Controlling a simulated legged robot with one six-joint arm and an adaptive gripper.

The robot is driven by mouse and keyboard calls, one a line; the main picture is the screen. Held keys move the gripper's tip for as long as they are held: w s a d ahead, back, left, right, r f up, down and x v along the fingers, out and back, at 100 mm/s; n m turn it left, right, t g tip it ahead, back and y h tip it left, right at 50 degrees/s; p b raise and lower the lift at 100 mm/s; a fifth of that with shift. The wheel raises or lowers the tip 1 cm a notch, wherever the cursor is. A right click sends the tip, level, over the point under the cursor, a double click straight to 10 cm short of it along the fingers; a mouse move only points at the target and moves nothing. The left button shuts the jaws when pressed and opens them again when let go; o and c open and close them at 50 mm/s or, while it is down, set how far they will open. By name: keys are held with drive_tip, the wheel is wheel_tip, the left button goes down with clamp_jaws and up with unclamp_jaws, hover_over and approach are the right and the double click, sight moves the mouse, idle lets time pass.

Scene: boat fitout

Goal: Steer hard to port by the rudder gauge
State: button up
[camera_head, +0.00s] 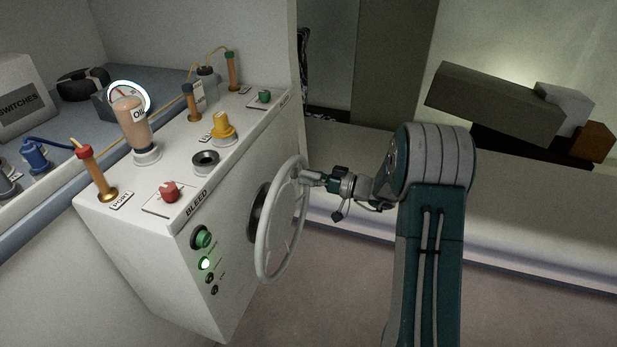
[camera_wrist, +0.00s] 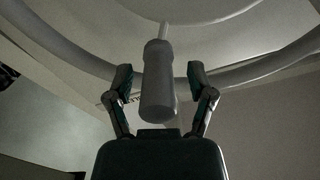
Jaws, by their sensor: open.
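The steering wheel (camera_head: 303,222), a pale ring, stands on the front face of the white console. Its rim also shows in the wrist view (camera_wrist: 75,52). A grey spinner knob (camera_wrist: 158,85) sticks out from the rim toward my wrist camera. My gripper (camera_head: 314,179) is at the wheel's upper right; in the wrist view its open fingers (camera_wrist: 160,76) stand either side of the knob, with gaps visible.
A bench lies behind my arm.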

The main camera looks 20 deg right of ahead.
drive_tip(key=v, duration=1.2)
drive_tip(key=shift+w+f, duration=0.1)
idle(0.9)
